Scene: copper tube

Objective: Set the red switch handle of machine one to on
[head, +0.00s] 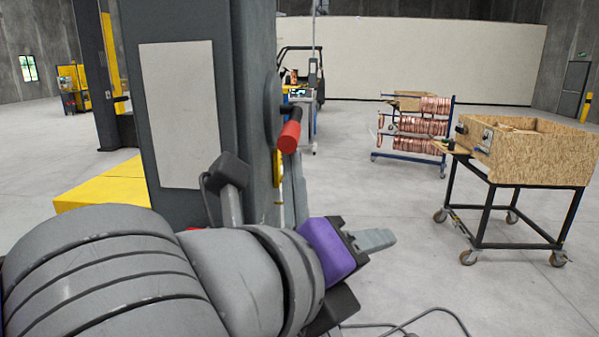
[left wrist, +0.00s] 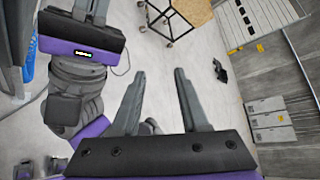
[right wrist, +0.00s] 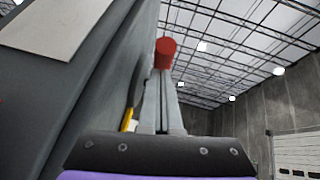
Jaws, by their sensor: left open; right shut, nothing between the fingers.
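The red switch handle (head: 289,137) is a red cylinder on a short black lever at the right side of the tall grey machine (head: 250,60). It also shows in the right wrist view (right wrist: 165,48). My right gripper (head: 291,165) is shut and empty, fingers pointing up just below the handle; I cannot tell whether they touch it. In the right wrist view its closed fingers (right wrist: 161,82) end close under the red grip. My left gripper (head: 380,240) is open and empty, right of and below the handle. Its spread fingers also show in the left wrist view (left wrist: 158,75).
A wheeled cart with a wooden crate (head: 535,160) stands at the right, and a blue rack of copper coils (head: 415,125) behind it. A yellow block (head: 105,185) lies at the machine's left foot. A cable (head: 430,315) lies on the floor.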

